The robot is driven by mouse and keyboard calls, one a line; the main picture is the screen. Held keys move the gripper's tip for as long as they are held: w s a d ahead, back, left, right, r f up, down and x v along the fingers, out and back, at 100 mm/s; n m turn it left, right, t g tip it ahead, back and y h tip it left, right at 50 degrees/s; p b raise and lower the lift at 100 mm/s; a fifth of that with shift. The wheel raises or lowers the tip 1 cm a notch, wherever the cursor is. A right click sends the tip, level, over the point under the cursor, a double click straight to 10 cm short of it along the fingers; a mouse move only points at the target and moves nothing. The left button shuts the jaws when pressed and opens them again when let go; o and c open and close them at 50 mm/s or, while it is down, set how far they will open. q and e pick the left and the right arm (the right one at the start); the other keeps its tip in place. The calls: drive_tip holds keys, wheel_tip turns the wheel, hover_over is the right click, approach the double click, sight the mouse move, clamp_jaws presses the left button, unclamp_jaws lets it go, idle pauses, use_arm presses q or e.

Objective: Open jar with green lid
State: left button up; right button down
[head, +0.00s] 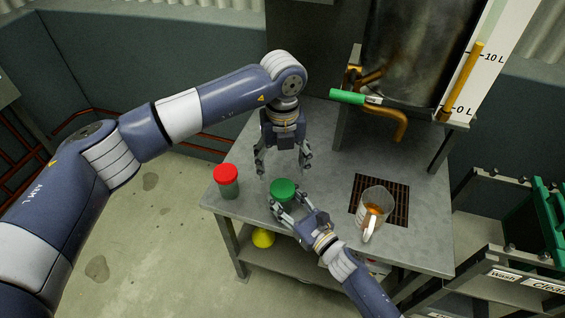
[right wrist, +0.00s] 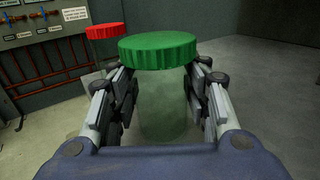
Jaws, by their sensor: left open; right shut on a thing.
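The jar with the green lid (head: 283,188) stands on the grey table, and its lid is on. In the right wrist view the green lid (right wrist: 158,48) sits above a clear, greenish jar body (right wrist: 162,105). My right gripper (head: 287,208) is shut on the jar body below the lid, one finger on each side. My left gripper (head: 283,170) is open and empty, pointing down above and just behind the green lid, apart from it.
A red-lidded jar (head: 226,181) stands to the left near the table edge. A measuring jug with amber liquid (head: 373,208) stands on a dark grate (head: 396,205) at right. A tank with a brass spout (head: 398,122) and green handle (head: 347,96) is behind. A yellow object (head: 263,238) lies on the lower shelf.

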sight(283, 188)
use_arm(q)
drive_tip(key=m, duration=4)
drive_tip(key=shift+m, duration=0.4)
drive_tip(key=shift+f+m, duration=0.3)
wheel_tip(283, 188, down, 7)
drive_tip(key=shift+f, duration=0.2)
drive_tip(key=shift+c, duration=0.5)
